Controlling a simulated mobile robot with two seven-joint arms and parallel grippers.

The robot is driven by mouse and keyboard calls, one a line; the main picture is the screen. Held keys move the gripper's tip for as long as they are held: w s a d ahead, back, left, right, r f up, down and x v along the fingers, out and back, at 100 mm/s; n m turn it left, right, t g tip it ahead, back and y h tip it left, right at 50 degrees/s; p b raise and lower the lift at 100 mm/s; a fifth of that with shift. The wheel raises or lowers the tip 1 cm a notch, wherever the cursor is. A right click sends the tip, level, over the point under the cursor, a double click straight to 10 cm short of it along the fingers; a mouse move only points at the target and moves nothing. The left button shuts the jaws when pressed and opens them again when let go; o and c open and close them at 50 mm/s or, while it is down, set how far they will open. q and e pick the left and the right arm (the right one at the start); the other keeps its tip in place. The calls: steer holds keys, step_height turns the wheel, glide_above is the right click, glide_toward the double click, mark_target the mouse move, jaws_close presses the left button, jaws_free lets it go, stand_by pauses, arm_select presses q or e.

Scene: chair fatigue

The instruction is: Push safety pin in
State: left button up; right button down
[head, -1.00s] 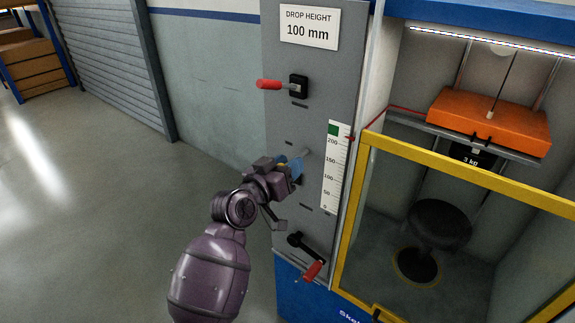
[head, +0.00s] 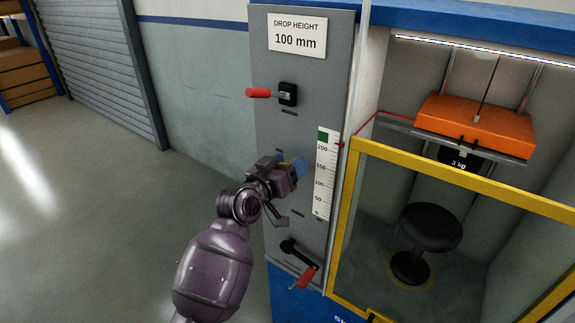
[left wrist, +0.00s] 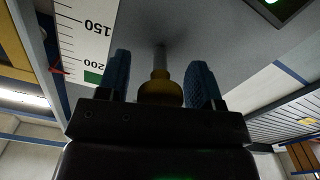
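The safety pin shows in the left wrist view as a brass-yellow knob (left wrist: 160,90) on a thin metal shaft (left wrist: 160,57) that meets the grey panel (head: 268,135). My left gripper (left wrist: 160,82) has its blue fingers apart, one on each side of the knob. A gap shows at the left finger; the right finger is very close to the knob, and I cannot tell whether it touches. In the head view my left gripper (head: 298,168) is at the panel, left of the height scale, and mostly hides the pin. My right gripper is not in view.
A red-handled lever (head: 262,93) is above my gripper and a black crank with a red grip (head: 306,278) below. The scale (head: 325,175) is close on the right. A yellow-framed guard (head: 460,178) encloses a stool (head: 430,227) and an orange weight (head: 475,125). Floor is clear at left.

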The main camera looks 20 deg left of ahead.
arm_select(q)
steer(key=v, duration=1)
steer(key=shift+s, duration=0.4)
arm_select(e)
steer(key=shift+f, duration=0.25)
arm_select(q)
steer(key=shift+a+r, duration=0.15)
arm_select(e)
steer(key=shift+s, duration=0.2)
